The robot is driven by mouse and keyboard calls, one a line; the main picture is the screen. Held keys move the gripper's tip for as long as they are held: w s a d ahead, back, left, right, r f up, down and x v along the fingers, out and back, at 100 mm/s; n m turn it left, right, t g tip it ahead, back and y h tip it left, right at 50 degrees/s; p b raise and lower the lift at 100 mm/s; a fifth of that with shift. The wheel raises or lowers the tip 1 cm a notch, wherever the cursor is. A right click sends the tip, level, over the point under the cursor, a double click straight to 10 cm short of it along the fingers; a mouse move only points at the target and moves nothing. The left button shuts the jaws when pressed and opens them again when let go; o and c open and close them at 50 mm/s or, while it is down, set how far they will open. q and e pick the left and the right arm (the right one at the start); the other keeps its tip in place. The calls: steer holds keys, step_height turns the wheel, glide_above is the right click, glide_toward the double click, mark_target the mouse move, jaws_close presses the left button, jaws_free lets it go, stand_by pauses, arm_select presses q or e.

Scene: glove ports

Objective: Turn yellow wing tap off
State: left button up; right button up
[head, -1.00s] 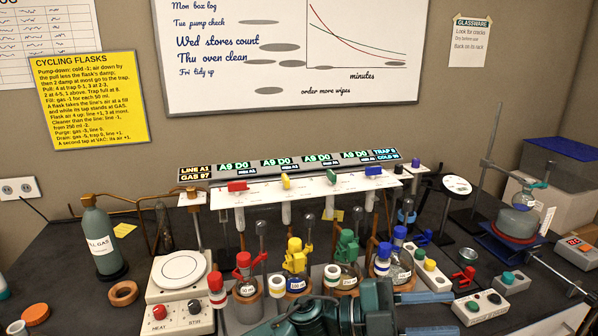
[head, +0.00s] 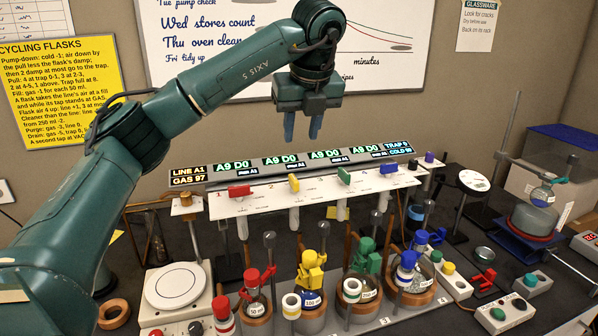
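The yellow wing tap (head: 294,183) is on top of the white manifold (head: 262,206), second from the left in a row of coloured wing taps. Its handle points roughly front to back, slightly slanted, unlike the red wing tap (head: 240,191), which lies sideways. My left gripper (head: 303,139) hangs with its fingers downward, above and behind the tap in the picture and apart from it. Its two fingers are spaced apart with nothing between them. My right gripper is not in view.
A green wing tap (head: 344,177) and a blue wing tap (head: 389,169) stand to the right. A display strip (head: 330,157) runs behind the manifold. Capped flasks, including one with a yellow top (head: 310,265), stand in front. A hotplate (head: 178,286) is at left.

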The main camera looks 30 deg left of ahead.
mark_target(294, 178)
arm_select(q)
steer(key=x, duration=1.3)
steer(key=shift+c, duration=0.5)
jaws_close()
